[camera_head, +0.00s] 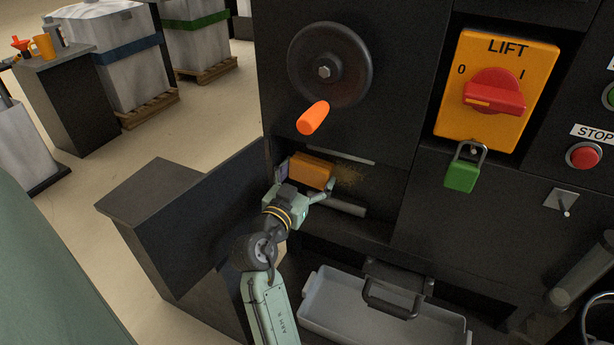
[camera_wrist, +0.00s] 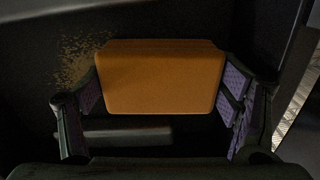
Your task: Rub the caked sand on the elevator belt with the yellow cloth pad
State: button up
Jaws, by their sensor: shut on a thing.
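The yellow cloth pad (camera_head: 312,170), orange-yellow in this light, is held between the fingers of my gripper (camera_head: 306,187) at a recess in the dark machine. In the wrist view the pad (camera_wrist: 162,77) fills the middle, with the purple-padded fingers of my gripper (camera_wrist: 162,92) on its left and right sides. The elevator belt (camera_head: 378,188) is the dark surface inside the recess. Caked sand (camera_head: 349,176) shows as a tan patch just right of the pad, and in the wrist view the sand (camera_wrist: 78,62) is at upper left. Whether the pad touches the belt, I cannot tell.
A handwheel (camera_head: 330,65) with an orange handle is above the recess. A LIFT switch (camera_head: 497,90) with a green padlock (camera_head: 461,176) is at right, beside a red STOP button (camera_head: 583,156). A grey tray (camera_head: 380,315) sits below. A dark panel (camera_head: 200,225) stands left of my arm.

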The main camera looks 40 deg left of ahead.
aim_at(321, 181)
jog(key=shift+w+d, duration=0.15)
jog(key=shift+d, duration=0.7)
jog(key=shift+w+d, duration=0.15)
jog(key=shift+d, duration=0.7)
jog(key=shift+w+d, duration=0.2)
jog(key=shift+d, duration=0.45)
jog(key=shift+w+d, duration=0.25)
jog(key=shift+d, duration=0.45)
jog(key=shift+w+d, duration=0.2)
jog(key=shift+d, duration=0.45)
jog(key=shift+w+d, duration=0.2)
jog(key=shift+d, duration=0.8)
jog(key=shift+w+d, duration=0.2)
jog(key=shift+d, duration=0.8)
jog(key=shift+w+d, duration=0.2)
jog(key=shift+d, duration=0.8)
jog(key=shift+a, duration=0.15)
